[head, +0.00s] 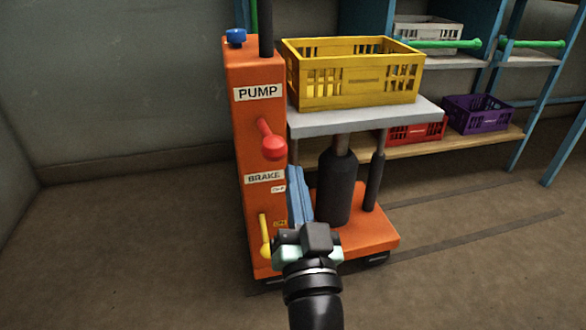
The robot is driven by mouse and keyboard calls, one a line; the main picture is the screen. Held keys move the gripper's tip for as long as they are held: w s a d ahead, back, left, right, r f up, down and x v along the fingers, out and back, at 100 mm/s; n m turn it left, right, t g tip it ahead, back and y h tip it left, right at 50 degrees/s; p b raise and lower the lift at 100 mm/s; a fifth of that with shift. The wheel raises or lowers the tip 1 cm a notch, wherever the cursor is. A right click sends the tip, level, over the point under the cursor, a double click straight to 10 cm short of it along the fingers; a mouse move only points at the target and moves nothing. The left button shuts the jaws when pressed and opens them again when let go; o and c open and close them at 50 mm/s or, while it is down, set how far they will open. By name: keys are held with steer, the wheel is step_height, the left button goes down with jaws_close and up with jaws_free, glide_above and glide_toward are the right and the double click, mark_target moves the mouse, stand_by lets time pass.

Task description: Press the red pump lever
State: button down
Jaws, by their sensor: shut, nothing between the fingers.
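The red pump lever (273,148) sticks out from the orange column (257,80) of a lift cart, under the PUMP label (258,93). Its arm slants down to a round red knob. My gripper (295,172) reaches up from the bottom of the head view, with long blue fingers that look shut and empty. The fingertips show just below and right of the red knob, with a small gap in the picture. Their depth relative to the knob is hard to tell. My wrist hides part of the cart's base.
A yellow brake lever (265,235) hangs low on the column, below the BRAKE label (264,177). A yellow crate (350,88) sits on the cart's grey platform (425,113). Blue shelving (490,65) with crates stands behind. The floor at left is clear.

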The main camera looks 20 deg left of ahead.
steer(key=b+v, duration=0.1)
steer(key=v, duration=0.6)
steer(key=shift+a, duration=0.1)
stand_by(0.6)
